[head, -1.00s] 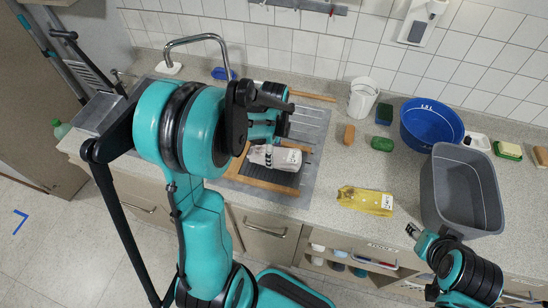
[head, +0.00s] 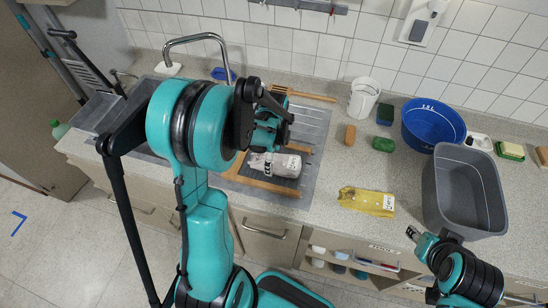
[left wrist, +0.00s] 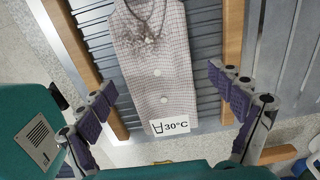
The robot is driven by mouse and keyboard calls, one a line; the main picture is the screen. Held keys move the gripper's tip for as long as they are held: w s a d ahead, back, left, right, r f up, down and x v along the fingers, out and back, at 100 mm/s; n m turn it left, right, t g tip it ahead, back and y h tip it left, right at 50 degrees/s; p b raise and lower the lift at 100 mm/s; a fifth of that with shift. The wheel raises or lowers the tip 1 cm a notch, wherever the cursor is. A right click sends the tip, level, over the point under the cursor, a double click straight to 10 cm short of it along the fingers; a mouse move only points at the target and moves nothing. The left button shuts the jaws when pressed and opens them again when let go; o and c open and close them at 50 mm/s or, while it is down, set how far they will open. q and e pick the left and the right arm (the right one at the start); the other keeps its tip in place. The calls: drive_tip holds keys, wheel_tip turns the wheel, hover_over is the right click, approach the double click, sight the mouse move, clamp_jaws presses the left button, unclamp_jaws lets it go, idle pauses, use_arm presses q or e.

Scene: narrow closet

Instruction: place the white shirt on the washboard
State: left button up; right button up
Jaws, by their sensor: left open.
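The white shirt (head: 287,165) lies folded on the washboard (head: 262,184), near its middle. In the left wrist view the shirt (left wrist: 160,60) has a fine check, buttons, a dark stain at the top and a 30°C label. It rests on the ribbed surface between the wooden rails of the washboard (left wrist: 233,40). My left gripper (head: 266,152) is over the shirt. In the left wrist view its fingers (left wrist: 163,85) are spread on both sides of the shirt, apart from it. My right gripper (head: 420,238) is by the grey tub; its opening is unclear.
A grey tub (head: 437,210) and a blue basin (head: 416,145) stand on the right of the counter. A curved faucet (head: 193,38) rises behind my left arm.

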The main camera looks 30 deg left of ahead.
sight(274, 159)
use_arm(q)
drive_tip(key=shift+r, duration=0.2)
wheel_tip(274, 159, up, 11)
drive_tip(key=p, duration=0.3)
drive_tip(key=s+d+r+n+t, duration=0.7)
drive_tip(key=s+d+n, duration=0.3)
drive_tip(key=n, duration=0.5)
drive_tip(key=shift+s+d, duration=0.3)
drive_tip(key=shift+s, duration=0.25)
drive_tip(key=shift+f, duration=0.1)
wheel_tip(274, 159, down, 9)
drive_tip(key=b, duration=0.9)
